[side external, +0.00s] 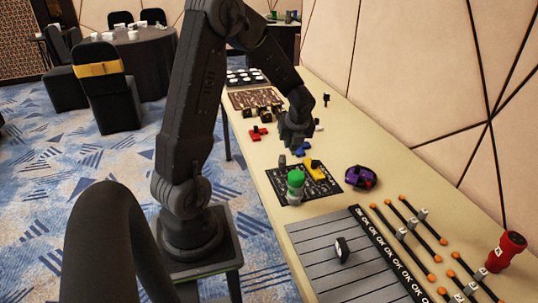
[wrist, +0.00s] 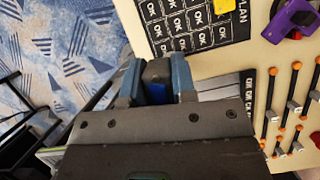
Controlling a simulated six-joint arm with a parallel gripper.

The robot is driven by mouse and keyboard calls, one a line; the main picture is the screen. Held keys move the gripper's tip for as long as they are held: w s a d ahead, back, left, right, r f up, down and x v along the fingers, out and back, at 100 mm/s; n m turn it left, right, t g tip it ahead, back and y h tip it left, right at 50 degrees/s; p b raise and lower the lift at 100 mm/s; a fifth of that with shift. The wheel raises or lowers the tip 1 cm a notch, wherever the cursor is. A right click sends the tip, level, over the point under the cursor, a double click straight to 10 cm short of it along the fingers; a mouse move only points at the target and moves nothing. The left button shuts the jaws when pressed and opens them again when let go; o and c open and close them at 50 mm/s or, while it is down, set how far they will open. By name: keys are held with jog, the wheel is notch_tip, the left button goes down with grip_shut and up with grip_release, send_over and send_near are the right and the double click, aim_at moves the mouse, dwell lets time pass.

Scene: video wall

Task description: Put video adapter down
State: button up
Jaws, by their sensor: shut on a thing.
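My gripper (side external: 295,138) is above the table, just behind the black OK mat in the side view. In the wrist view, my gripper (wrist: 155,66) has its two blue-grey fingers closed on a small dark block with a blue part, seemingly the video adapter (wrist: 157,73). In the side view a blue patch shows by the fingertips; I cannot tell whether it is the held thing or something on the table. The black mat with OK squares (side external: 275,188) also shows in the wrist view (wrist: 163,31). The gap below the held thing is hidden.
A green-topped bottle (side external: 295,186) and a yellow piece (side external: 315,170) are on the mat. A purple tool (side external: 360,178) lies to its right. A grey slatted panel (side external: 328,270) bears a small dark piece (side external: 342,250).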

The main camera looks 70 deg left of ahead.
jog(key=a+f+n, duration=0.1)
jog(key=a+n, duration=0.1)
jog(key=a, duration=2.4)
jog(key=shift+g, duration=0.3)
jog(key=f, duration=1.2)
jog(key=shift+w+d, duration=0.15)
jog(key=shift+w, duration=0.05)
jog(key=shift+f, duration=2)
jog(key=shift+f, duration=0.1)
jog(key=o, duration=0.9)
